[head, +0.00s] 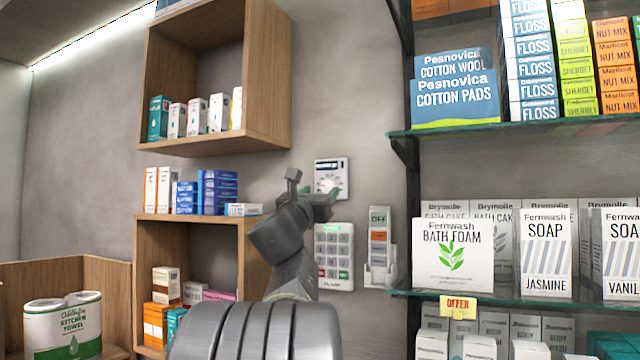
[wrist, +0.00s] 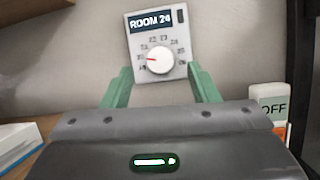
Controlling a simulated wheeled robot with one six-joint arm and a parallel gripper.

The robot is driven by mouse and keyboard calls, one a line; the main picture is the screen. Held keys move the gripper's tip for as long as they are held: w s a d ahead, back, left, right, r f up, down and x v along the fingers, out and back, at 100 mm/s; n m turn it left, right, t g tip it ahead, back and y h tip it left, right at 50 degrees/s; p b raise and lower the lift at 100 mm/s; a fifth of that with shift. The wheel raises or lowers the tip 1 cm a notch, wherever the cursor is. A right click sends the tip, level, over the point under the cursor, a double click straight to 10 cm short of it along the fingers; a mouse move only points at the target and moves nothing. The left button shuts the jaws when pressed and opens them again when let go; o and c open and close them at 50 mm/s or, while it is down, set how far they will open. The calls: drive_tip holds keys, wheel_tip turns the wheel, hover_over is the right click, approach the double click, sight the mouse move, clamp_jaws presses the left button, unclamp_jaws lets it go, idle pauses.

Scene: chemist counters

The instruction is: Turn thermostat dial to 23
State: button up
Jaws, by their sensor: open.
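The thermostat (wrist: 183,64) is a pale box on the grey wall with a dark label that appears to read ROOM 24. Its round white dial (wrist: 159,60) has a red pointer mark facing left, below the mark that looks like 21. Small numbers arc over the dial; 22 and 23 are near the top. In the head view the thermostat (head: 332,165) is partly hidden behind my gripper (head: 312,192). In the wrist view my gripper (wrist: 160,82) is open, its green fingers apart at either side of the thermostat's lower part, with nothing held. Contact with the dial is not visible.
A keypad (head: 334,256) is on the wall below the thermostat. Beside it a holder carries an OFF tag (head: 379,220). Wooden shelves (head: 199,146) with boxes stand to the left, and glass shelves (head: 520,124) of goods to the right.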

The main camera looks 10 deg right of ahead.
sight(326, 186)
drive_tip(key=shift+p+x, duration=0.45)
drive_tip(key=shift+x, duration=1.35)
drive_tip(key=c, duration=1)
drive_tip(key=shift+o, duration=0.2)
drive_tip(key=shift+f+m, duration=0.1)
drive_tip(key=shift+m, duration=0.2)
